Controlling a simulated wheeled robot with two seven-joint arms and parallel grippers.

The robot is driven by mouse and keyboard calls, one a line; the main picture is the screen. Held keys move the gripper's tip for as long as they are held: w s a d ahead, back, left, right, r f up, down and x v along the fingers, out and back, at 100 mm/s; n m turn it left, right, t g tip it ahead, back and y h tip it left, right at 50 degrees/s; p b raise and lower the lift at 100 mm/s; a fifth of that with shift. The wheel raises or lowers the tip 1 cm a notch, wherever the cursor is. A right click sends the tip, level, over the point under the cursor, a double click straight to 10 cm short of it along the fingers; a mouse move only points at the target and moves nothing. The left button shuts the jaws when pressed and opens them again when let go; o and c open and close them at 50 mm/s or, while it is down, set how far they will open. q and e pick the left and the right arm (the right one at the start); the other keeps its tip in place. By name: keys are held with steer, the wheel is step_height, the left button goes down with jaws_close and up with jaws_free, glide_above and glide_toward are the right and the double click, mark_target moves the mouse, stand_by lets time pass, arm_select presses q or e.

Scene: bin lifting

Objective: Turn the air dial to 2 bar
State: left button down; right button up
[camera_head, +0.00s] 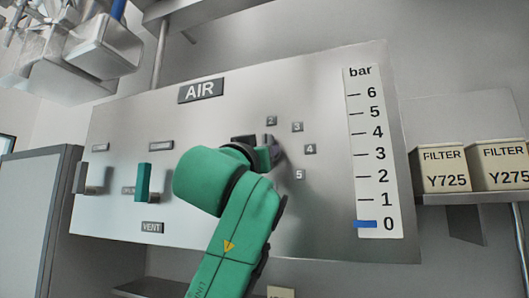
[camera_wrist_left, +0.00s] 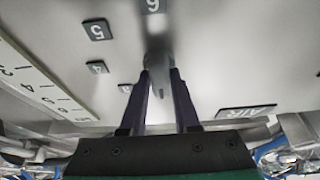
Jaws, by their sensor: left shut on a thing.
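The air dial is a grey knob on a steel panel (camera_head: 325,215), mostly hidden behind my green arm in the head view. It shows in the left wrist view as a grey knob (camera_wrist_left: 158,62) between the fingers. My left gripper (camera_head: 269,151) is shut on the dial, with one dark finger on each side; it also shows in the left wrist view (camera_wrist_left: 160,85). Number plates 2 (camera_head: 271,121), 3 (camera_head: 297,127), 4 (camera_head: 310,149) and 5 (camera_head: 299,174) ring the dial. The bar scale (camera_head: 372,150) has its blue marker (camera_head: 366,224) at 0. My right gripper is not in view.
An AIR plate (camera_head: 201,90) is above the dial. A green handle (camera_head: 143,183) and a dark handle (camera_head: 82,177) stick out of the panel at left, with a VENT plate (camera_head: 152,227) below. Filter boxes (camera_head: 442,168) stand on a shelf at right. A grey cabinet (camera_head: 38,215) is at left.

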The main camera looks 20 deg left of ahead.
arm_select(q)
steer(key=shift+s+r, duration=0.1)
steer(key=shift+r, duration=0.1)
steer(key=c, duration=0.6)
jaws_free()
steer(key=shift+f, duration=0.1)
steer(key=shift+c, duration=0.2)
steer(key=shift+f, duration=0.1)
steer(key=d+b+v, duration=0.1)
steer(key=b+v, duration=0.7)
steer(key=v, duration=0.6)
steer(key=shift+a, duration=0.45)
steer(key=shift+s, duration=0.1)
